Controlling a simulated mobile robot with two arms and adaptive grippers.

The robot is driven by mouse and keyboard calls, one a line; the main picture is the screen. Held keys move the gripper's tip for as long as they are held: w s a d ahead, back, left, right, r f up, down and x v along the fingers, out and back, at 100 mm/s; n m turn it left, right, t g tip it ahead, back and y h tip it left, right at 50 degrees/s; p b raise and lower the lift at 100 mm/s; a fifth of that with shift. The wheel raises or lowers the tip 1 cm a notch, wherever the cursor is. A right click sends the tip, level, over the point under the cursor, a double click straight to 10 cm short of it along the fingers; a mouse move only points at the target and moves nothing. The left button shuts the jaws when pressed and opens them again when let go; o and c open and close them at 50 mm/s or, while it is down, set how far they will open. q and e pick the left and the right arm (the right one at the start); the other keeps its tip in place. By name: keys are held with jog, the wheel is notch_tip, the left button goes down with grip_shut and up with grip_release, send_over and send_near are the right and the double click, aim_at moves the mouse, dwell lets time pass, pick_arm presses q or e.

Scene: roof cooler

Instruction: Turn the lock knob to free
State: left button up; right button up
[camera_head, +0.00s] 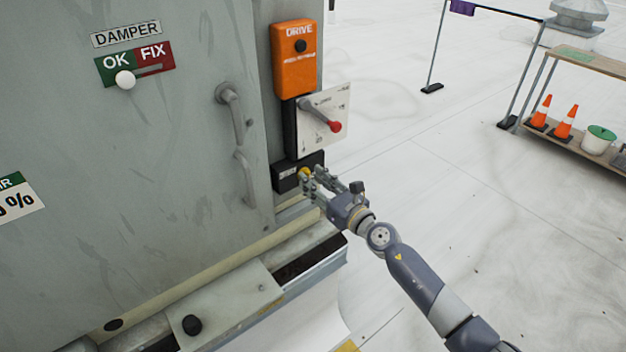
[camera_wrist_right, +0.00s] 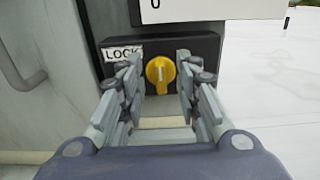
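The lock knob (camera_wrist_right: 160,72) is yellow and sits on a black box (camera_wrist_right: 205,46) with a white LOCK label (camera_wrist_right: 122,52) to its left. A pale mark on the knob's face stands about upright. In the head view the knob (camera_head: 305,173) is partly hidden by my right gripper (camera_head: 318,180). In the right wrist view my right gripper (camera_wrist_right: 158,85) is open, with one finger on each side of the knob. A gap shows between each finger and the knob; I cannot tell whether the tips touch the box. My left gripper is not in view.
Above the black box is a white dial plate (camera_head: 328,110) with a red-tipped lever (camera_head: 334,126). An orange DRIVE box (camera_head: 294,58) is higher up. A ledge (camera_head: 225,305) runs below.

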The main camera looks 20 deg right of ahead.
jog(key=shift+w+a, duration=0.15)
jog(key=shift+w, duration=0.35)
grip_shut()
